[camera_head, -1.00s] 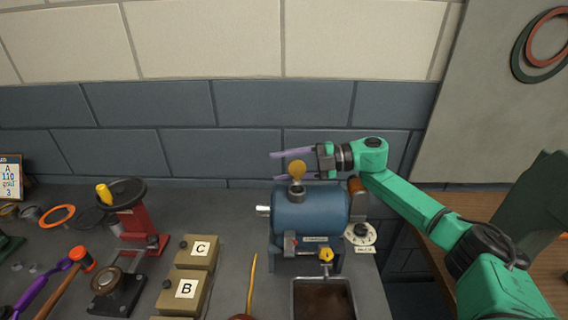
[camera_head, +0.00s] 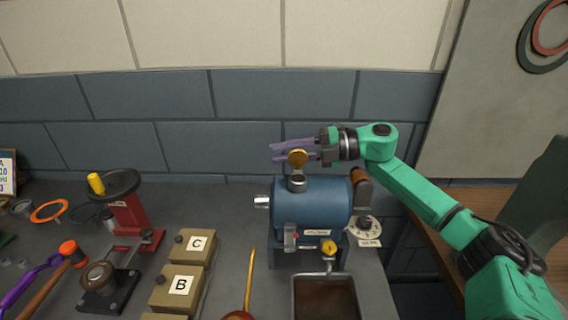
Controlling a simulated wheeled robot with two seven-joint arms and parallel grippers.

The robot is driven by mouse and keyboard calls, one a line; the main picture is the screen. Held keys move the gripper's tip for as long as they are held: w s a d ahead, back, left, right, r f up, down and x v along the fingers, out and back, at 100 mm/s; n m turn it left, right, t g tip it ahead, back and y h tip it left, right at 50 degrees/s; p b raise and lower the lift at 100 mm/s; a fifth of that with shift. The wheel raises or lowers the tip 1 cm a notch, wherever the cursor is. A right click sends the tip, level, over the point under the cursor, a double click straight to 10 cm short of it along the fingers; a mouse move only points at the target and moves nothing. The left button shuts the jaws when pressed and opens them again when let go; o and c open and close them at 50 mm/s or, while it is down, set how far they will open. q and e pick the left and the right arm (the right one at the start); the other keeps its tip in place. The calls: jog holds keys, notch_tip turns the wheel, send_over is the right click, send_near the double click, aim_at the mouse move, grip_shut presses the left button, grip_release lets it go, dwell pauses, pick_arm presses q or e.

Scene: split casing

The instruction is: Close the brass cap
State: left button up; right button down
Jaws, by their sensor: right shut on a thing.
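The brass cap (camera_head: 297,158) is a round disc above the grey filler neck (camera_head: 297,182) on top of the blue cylindrical casing (camera_head: 312,206). The cap stands up from the neck, so the neck's mouth shows below it. My right gripper (camera_head: 284,152) comes in from the right with its purple fingers pointing left. Its fingers are shut on the cap, one finger passing behind it and one beside its lower part. My left gripper is not in view.
A metal tray (camera_head: 355,300) with brown contents sits in front of the casing under a yellow-handled tap (camera_head: 328,248). A dial (camera_head: 362,228) is at the right. Boxes C (camera_head: 197,244) and B (camera_head: 180,286) and a red stand (camera_head: 130,215) are to the left.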

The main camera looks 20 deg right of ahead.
jog(key=n+b, duration=0.2)
jog(key=b, duration=0.1)
jog(key=s+n+t+b, duration=0.1)
jog(key=n+b, duration=0.1)
jog(key=b, duration=0.1)
jog(key=s+a+n+b, duration=0.1)
jog(key=n+b, duration=0.1)
jog(key=shift+b, duration=0.4)
jog(key=n+b, duration=0.2)
jog(key=s+n+t+b, duration=0.1)
jog(key=n+b, duration=0.1)
jog(key=b, duration=0.1)
jog(key=s+a+n+b, duration=0.1)
jog(key=n+b, duration=0.1)
jog(key=n, duration=0.1)
jog(key=shift+f+t+b, duration=0.15)
jog(key=shift+t+b, duration=0.15)
jog(key=shift+b, duration=0.05)
jog(key=shift+s+a+f+n+y+b, duration=0.1)
jog(key=shift+s+n+y+b, duration=0.1)
jog(key=shift+n+b, duration=0.75)
jog(key=shift+s+a+f+n+y+b, duration=0.1)
jog(key=shift+s+n+b, duration=0.1)
jog(key=shift+n+b, duration=0.7)
jog(key=shift+r+n, duration=0.1)
jog(key=shift+n, duration=0.15)
jog(key=c, duration=0.7)
grip_release()
